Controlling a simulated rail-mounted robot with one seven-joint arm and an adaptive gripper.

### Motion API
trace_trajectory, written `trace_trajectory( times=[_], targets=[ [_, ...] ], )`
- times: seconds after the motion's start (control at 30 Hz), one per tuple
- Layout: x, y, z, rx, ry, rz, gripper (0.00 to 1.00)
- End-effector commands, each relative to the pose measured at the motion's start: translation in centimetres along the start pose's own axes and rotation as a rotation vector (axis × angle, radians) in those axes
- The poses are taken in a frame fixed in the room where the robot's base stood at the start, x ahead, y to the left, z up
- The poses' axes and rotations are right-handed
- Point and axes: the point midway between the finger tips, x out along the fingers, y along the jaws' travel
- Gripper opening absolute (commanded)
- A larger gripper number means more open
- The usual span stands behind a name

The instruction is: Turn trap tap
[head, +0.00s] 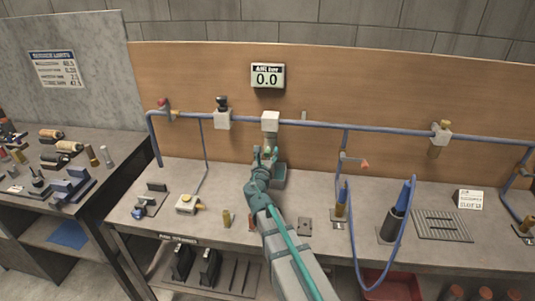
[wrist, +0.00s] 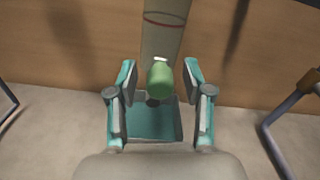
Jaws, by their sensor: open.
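The trap shows in the head view as a white block (head: 270,121) on the blue pipe, with its lower part hidden behind my gripper. In the wrist view its pale bowl (wrist: 165,38) carries a dark red ring, and a green tap (wrist: 159,80) sits at its lower end. My gripper (wrist: 160,72) is open, with one teal finger on each side of the tap and a visible gap on both sides. My gripper (head: 265,154) also shows just below the white block in the head view. I cannot tell how far the tap is turned.
A teal tray (wrist: 145,123) stands on the bench below the tap. Hoses and fittings stand to the right; a clamp (head: 151,199) lies left.

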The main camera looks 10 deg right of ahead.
Motion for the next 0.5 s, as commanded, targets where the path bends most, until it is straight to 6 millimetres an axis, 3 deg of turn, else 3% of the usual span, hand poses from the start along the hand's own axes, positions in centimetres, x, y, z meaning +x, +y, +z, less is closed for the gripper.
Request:
trace_trajectory(
  times=[0.17, 0.4, 0.5],
  targets=[
    [-0.03, -0.01, -0.02, 0.0, 0.0, 0.0, 0.51],
    [-0.03, -0.01, -0.01, 0.001, 0.0, 0.0, 0.11],
    [-0.04, -0.01, -0.01, 0.001, 0.0, 0.0, 0.0]
  ],
)
